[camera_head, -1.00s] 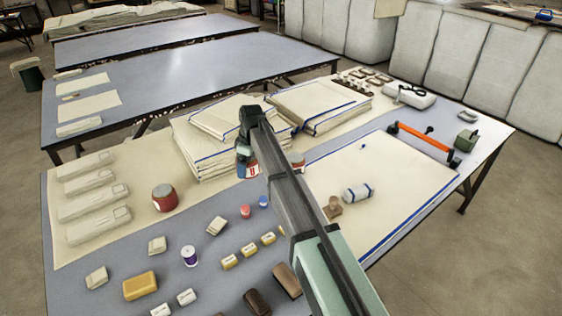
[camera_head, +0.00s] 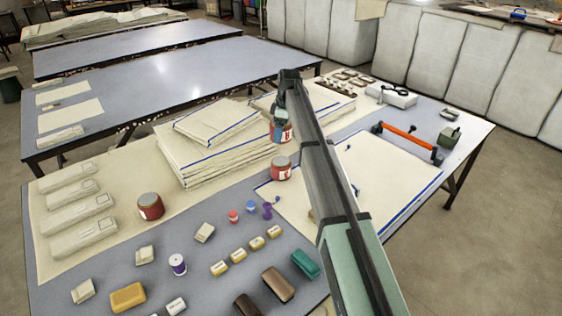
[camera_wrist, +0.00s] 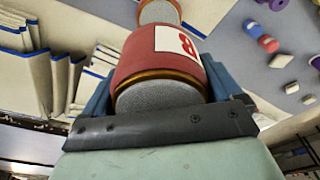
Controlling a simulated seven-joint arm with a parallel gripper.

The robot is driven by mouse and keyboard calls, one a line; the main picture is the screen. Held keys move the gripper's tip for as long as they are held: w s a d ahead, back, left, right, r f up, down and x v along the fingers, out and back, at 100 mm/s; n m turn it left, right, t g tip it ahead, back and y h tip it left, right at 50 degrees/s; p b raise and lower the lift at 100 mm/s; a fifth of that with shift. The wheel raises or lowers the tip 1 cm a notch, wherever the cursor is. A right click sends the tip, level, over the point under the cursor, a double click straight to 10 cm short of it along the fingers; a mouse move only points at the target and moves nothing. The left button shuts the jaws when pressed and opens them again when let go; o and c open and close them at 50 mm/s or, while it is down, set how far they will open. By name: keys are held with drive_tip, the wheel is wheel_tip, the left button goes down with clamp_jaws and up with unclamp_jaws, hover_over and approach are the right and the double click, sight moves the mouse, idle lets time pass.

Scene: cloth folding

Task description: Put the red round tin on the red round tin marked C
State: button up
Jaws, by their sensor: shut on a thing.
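My gripper (camera_head: 282,112) is shut on a red round tin (camera_head: 283,131), with its blue fingers on both sides. The tin has a white label with a letter that looks like B; it also fills the middle of the wrist view (camera_wrist: 150,56). A second red round tin (camera_head: 281,168) with a white label stands below the held tin in the head view, apart from it; its letter is too small to read. A grey lid (camera_wrist: 158,12) shows beyond the held tin in the wrist view.
Folded cloth stacks (camera_head: 215,150) stand left of and behind the gripper. A flat blue-edged cloth (camera_head: 385,180) lies to the right. Small blocks, spools and a teal block (camera_head: 305,263) lie in front. An orange-handled tool (camera_head: 408,140) is at the right.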

drive_tip(key=shift+s+n, duration=0.15)
drive_tip(key=shift+n, duration=0.25)
drive_tip(key=shift+f, duration=0.2)
approach(279, 160)
drive_tip(key=shift+a+f, duration=0.2)
drive_tip(key=shift+f, duration=0.7)
drive_tip(key=shift+a+f, duration=0.15)
drive_tip(key=shift+f, duration=0.75)
drive_tip(key=shift+a+f, duration=0.2)
drive_tip(key=shift+f, duration=0.7)
drive_tip(key=shift+f, duration=0.1)
drive_tip(key=o, duration=1.2)
drive_tip(key=r, duration=0.4)
drive_tip(key=d+r, duration=0.1)
drive_tip(key=r, duration=0.3)
drive_tip(key=d+r, duration=0.1)
drive_tip(key=r, duration=0.3)
